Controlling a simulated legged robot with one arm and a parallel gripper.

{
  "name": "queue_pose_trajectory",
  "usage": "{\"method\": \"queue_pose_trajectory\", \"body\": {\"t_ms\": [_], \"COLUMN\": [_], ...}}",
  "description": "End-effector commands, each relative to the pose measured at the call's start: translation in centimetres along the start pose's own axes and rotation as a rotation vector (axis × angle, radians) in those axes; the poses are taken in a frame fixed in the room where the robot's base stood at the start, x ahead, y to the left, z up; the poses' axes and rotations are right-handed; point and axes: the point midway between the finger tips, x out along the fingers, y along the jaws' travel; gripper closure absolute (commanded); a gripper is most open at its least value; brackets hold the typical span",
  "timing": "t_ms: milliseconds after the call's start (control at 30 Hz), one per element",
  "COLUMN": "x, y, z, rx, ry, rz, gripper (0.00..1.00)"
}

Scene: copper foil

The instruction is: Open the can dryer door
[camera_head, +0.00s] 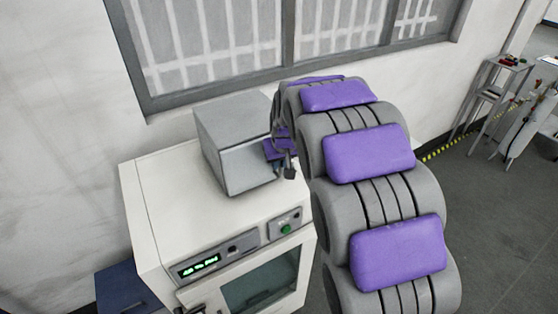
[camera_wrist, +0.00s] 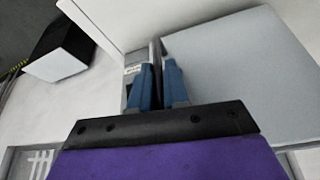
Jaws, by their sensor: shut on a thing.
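A white cabinet (camera_head: 170,210) with a green display, a dark window and a front handle stands below the window. A grey metal box (camera_head: 235,140) sits on its top. No marking shows which one is the can dryer. My gripper (camera_head: 284,165) is at the right side of the grey box, partly hidden by my arm in the head view. In the wrist view my gripper's blue fingers (camera_wrist: 161,84) are shut on a thin upright grey handle edge (camera_wrist: 155,58) beside the wide grey panel (camera_wrist: 240,80).
A wall with a large window (camera_head: 250,45) is close behind. A blue box (camera_head: 122,288) is at the lower left. A stand (camera_head: 490,95) is at the far right. The grey floor (camera_head: 490,220) right of my arm is clear.

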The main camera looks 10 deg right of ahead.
Motion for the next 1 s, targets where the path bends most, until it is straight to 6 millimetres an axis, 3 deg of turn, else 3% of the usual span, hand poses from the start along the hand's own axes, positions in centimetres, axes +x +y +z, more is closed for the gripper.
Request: {"method": "queue_pose_trajectory", "body": {"t_ms": [267, 533, 1000], "x": [-0.8, -2.1, -4.1], "y": [-0.1, -1.1, -5.1], "z": [1.6, 4.6, 9.8], "rx": [0.091, 0.291, 0.703], "ry": [-0.003, 0.001, 0.002], "rz": [0.04, 0.126, 0.295], "gripper": [1.0, 1.0, 1.0]}}
